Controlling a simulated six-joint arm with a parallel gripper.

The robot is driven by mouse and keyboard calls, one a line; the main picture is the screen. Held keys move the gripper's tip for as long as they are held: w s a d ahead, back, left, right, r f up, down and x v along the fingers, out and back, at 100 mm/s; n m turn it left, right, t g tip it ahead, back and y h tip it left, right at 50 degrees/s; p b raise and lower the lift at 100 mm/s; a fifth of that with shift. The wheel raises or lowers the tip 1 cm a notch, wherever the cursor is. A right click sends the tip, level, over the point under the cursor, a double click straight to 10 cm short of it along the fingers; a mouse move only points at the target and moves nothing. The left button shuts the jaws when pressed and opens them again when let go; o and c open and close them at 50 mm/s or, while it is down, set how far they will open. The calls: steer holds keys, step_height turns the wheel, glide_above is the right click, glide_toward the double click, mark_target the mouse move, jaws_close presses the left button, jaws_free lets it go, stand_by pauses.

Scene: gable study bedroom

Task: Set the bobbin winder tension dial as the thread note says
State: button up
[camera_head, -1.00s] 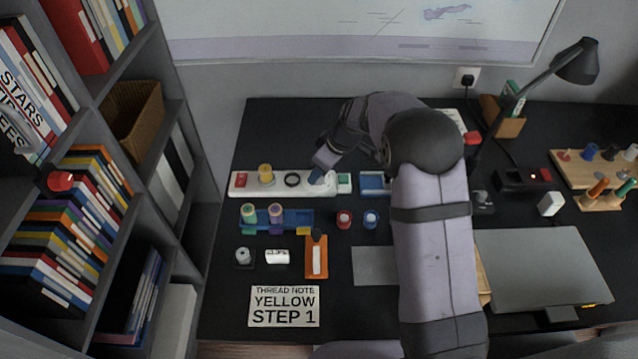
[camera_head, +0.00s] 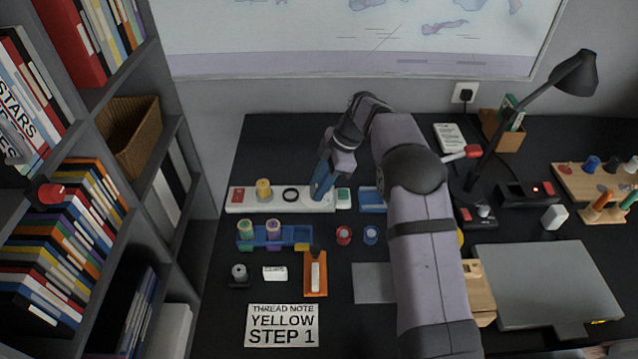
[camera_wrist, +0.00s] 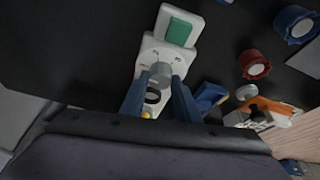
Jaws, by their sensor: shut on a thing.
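The bobbin winder (camera_head: 262,207) is a long white bar at the back left of the desk. It carries a yellow spool (camera_head: 263,188), a black ring (camera_head: 290,194), a red square (camera_head: 237,197) and a green square (camera_head: 343,195). In the wrist view, the round grey tension dial (camera_wrist: 161,69) sits on a white plate with small marks too small to read, beside the green block (camera_wrist: 179,32). My gripper (camera_wrist: 160,88) is shut on the dial, one blue finger on each side. The thread note (camera_head: 282,326) reads "YELLOW STEP 1".
A blue rack (camera_head: 275,244) with two spools stands in front of the winder. Red (camera_head: 344,235) and blue (camera_head: 370,235) knob-like pieces stand to its right. An orange tray (camera_head: 316,287) lies nearer. A grey laptop (camera_head: 545,285) and desk lamp (camera_head: 575,72) are at right.

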steer(key=shift+n, duration=0.3)
steer(key=o, duration=1.1)
steer(key=shift+c, duration=0.2)
steer(key=v, duration=0.7)
steer(key=shift+r, duration=0.15)
